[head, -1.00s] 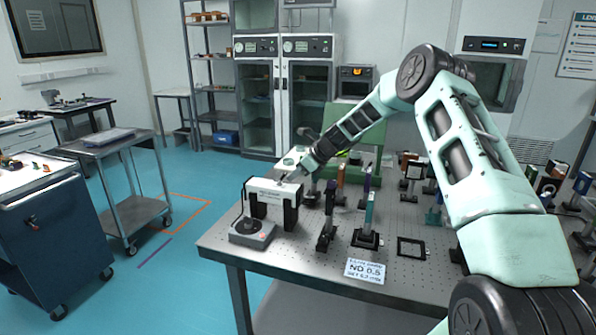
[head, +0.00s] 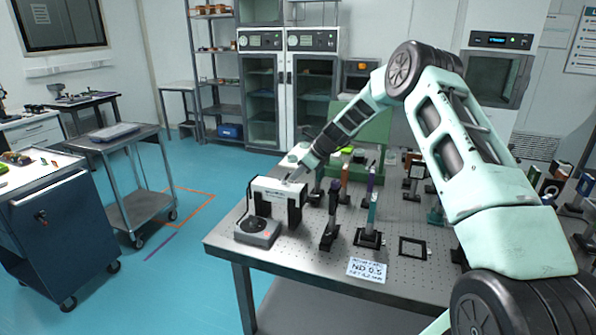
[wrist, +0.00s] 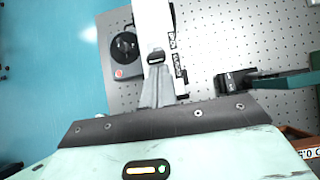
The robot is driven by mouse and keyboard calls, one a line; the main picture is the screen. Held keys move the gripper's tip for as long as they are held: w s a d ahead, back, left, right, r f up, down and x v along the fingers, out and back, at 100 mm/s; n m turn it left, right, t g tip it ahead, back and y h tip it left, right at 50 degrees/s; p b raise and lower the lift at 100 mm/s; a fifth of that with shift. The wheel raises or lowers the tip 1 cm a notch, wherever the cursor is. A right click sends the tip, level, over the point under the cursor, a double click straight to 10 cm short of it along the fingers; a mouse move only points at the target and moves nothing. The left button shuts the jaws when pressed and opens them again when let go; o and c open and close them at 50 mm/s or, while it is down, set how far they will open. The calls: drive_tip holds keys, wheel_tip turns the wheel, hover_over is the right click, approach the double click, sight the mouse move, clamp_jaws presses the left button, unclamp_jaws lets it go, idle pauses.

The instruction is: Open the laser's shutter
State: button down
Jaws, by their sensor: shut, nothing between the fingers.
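The laser is a white box with black ends (head: 267,188) near the left end of the optical table (head: 222,241). In the wrist view its white top (wrist: 152,22) runs upright through the middle, with small black labels along its right side. My gripper (head: 288,180) reaches down to the top of the laser. In the wrist view my gripper (wrist: 157,80) is shut and empty, its grey fingers over the white housing. A small dark piece (wrist: 155,58) lies right at the fingertips; I cannot tell if it is the shutter or if they touch.
A grey control box (head: 257,232) with a dark round top stands in front of the laser; its red button (wrist: 119,73) shows in the wrist view. Optic mounts (head: 330,225) crowd the table to the right. A printed card (head: 367,269) lies near the front edge.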

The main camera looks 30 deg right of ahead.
sight(290, 174)
drive_tip(key=shift+w+a+r+g+p, duration=0.15)
drive_tip(key=shift+r+g+p, duration=0.2)
drive_tip(key=shift+p, duration=0.85)
drive_tip(key=p, duration=0.1)
drive_tip(key=g+h+p, duration=0.1)
drive_tip(key=p, duration=0.1)
drive_tip(key=shift+w+a+r, duration=0.2)
drive_tip(key=shift+a+r, duration=0.05)
drive_tip(key=shift+r, duration=0.15)
drive_tip(key=shift+w+a+r+g+h+p, duration=0.25)
drive_tip(key=shift+g+h+p, duration=0.25)
drive_tip(key=shift+p, duration=0.65)
drive_tip(key=shift+w+a+g+h+p, duration=0.2)
drive_tip(key=shift+w+g+h+p, duration=0.25)
drive_tip(key=shift+g+h, duration=0.2)
drive_tip(key=shift+w+a+f+g+h, duration=0.1)
drive_tip(key=shift+w+a+g+h, duration=0.2)
drive_tip(key=shift+g, duration=0.3)
drive_tip(key=shift+w+d+b, duration=0.1)
drive_tip(key=shift+b, duration=0.3)
drive_tip(key=shift+r, duration=0.2)
